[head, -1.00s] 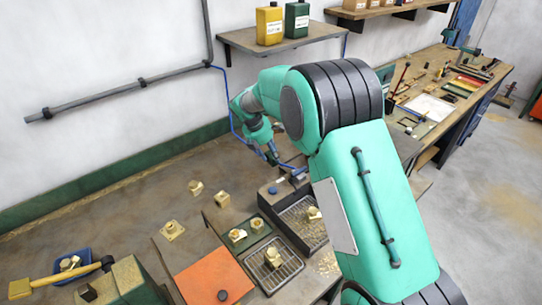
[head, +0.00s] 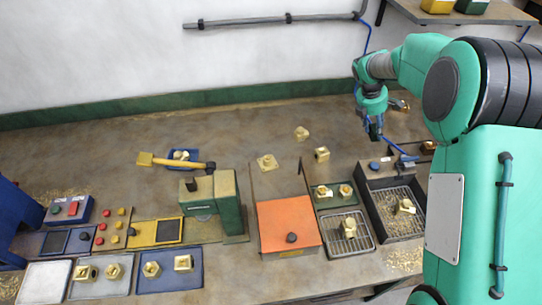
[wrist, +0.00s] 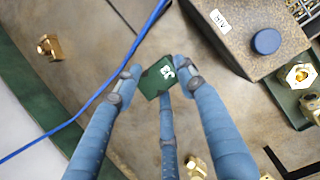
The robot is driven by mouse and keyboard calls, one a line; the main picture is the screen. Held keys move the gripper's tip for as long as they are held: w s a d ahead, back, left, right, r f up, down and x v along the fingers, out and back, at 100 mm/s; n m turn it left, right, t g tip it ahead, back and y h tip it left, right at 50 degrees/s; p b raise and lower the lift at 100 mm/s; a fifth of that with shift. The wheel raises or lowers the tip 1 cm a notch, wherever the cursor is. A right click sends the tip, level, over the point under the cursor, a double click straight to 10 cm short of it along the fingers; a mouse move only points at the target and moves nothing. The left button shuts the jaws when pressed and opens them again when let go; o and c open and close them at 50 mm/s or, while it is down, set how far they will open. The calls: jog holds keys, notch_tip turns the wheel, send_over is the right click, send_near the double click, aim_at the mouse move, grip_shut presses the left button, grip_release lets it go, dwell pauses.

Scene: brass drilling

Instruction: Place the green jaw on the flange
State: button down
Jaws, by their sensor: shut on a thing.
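My gripper (wrist: 158,78) has three blue fingers closed around the green jaw (wrist: 153,82), a small dark green block with a white mark on its face. In the head view my gripper (head: 375,132) hangs over the back right of the bench, and the jaw is too small to make out there. I cannot tell which piece is the flange. The wrist view shows one brass piece (wrist: 50,47) at upper left and another (wrist: 195,166) partly hidden near my fingers.
A dark box with a blue knob (wrist: 265,41) is close beside my gripper. A blue cable (wrist: 100,92) crosses the bench. An orange plate (head: 287,226), a green block-like machine (head: 214,200) and wire-grid trays (head: 352,245) line the front. The back left bench is mostly clear.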

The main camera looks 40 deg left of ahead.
jog(key=s+a+r+p, duration=0.3)
jog(key=s+a, duration=1.1)
jog(key=a, duration=0.4)
jog(key=r+p, duration=0.1)
jog(key=p, duration=0.2)
send_over(266, 159)
jog(key=shift+n+g+y, duration=0.3)
jog(key=shift+n+y, duration=0.1)
jog(key=shift+f+b, duration=0.65)
jog(key=shift+f, duration=2.4)
jog(key=shift+f, duration=0.15)
jog(key=shift+f+b, duration=0.3)
jog(key=shift+f, duration=1.45)
